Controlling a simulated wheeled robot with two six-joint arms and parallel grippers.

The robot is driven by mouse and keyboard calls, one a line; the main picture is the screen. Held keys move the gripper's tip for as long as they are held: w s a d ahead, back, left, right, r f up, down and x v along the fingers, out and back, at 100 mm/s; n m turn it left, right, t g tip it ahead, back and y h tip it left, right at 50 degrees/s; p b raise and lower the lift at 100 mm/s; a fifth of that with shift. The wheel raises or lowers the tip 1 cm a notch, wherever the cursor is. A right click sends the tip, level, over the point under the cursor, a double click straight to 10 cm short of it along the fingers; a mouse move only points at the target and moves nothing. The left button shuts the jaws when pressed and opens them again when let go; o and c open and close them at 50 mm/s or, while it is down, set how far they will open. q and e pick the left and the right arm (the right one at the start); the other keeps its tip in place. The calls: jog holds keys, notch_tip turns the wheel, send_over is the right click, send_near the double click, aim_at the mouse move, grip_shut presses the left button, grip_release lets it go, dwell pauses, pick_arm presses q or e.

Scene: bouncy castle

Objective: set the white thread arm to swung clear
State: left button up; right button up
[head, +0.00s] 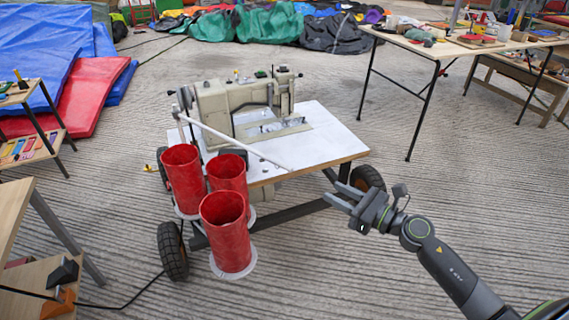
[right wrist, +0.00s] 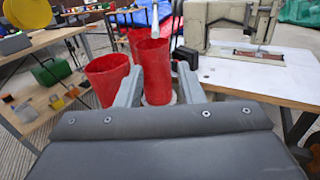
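The white thread arm (head: 235,143) is a thin pale rod on the sewing machine cart in the head view. It runs from a post left of the beige sewing machine (head: 235,103) slantwise across the white table top (head: 335,140), its free end near the front edge. It also shows in the right wrist view (right wrist: 155,20), above the red tubes. My right gripper (head: 332,191) is open and empty, in front of the cart's right front corner and apart from the rod. Its two fingers (right wrist: 158,84) stand spread in the wrist view. My left gripper is not in view.
Three red tubes (head: 226,235) stand on round plates at the cart's front left. The cart has black wheels (head: 172,250). A work table (head: 470,45) stands at the back right and wooden shelving (head: 15,215) at the left. Floor right of the cart is clear.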

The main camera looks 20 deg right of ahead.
aim_at(280, 163)
jog(key=shift+n+y, duration=0.3)
jog(key=shift+n, duration=0.4)
jog(key=x, duration=1.8)
jog(key=shift+s+a+r+p, duration=0.15)
jog(key=shift+p, duration=0.25)
grip_shut()
